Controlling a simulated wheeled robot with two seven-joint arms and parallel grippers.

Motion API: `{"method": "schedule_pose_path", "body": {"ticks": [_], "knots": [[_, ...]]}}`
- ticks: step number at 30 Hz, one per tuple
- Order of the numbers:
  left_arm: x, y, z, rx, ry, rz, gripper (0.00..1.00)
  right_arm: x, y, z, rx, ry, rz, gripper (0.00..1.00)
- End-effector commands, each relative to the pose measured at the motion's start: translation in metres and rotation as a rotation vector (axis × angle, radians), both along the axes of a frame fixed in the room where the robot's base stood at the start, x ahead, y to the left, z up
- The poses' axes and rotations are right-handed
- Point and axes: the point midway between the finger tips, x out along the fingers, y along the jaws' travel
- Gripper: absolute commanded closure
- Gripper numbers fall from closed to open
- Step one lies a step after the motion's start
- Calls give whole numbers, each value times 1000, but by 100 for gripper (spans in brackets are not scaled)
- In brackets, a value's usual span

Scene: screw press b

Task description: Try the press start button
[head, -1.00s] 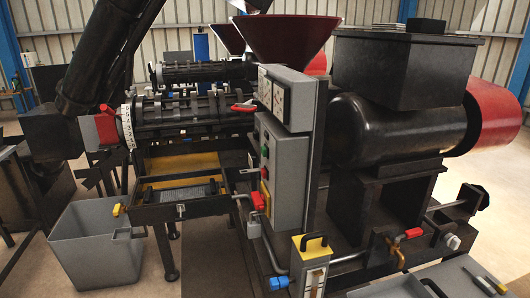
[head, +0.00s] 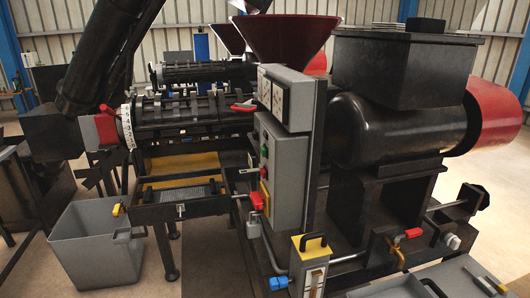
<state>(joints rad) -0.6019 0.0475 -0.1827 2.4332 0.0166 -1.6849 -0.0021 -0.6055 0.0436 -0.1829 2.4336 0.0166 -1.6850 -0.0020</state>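A grey control box (head: 290,178) stands upright on a post in the middle of the head view. Its narrow front faces left and carries a small green button (head: 266,134), a red part (head: 264,171) lower down and a yellow patch at the bottom. The buttons are small and seen at a slant; I cannot read labels or tell whether any is pressed. A second grey box (head: 297,100) with white gauge faces sits above it. The black press body (head: 385,130) is behind to the right. Neither of my grippers shows clearly in the head view.
A dark red hopper (head: 285,38) rises above the boxes. A grey bin (head: 95,245) stands at lower left. A yellow-topped box (head: 312,246), a blue handle (head: 278,283) and pipes fill the lower front.

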Motion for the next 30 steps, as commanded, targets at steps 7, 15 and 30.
{"method": "schedule_pose_path", "body": {"ticks": [7, 15, 30], "knots": [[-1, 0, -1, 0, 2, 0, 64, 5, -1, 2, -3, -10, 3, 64], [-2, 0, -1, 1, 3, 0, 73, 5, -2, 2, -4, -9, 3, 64], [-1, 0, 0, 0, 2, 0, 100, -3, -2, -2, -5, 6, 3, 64]]}}
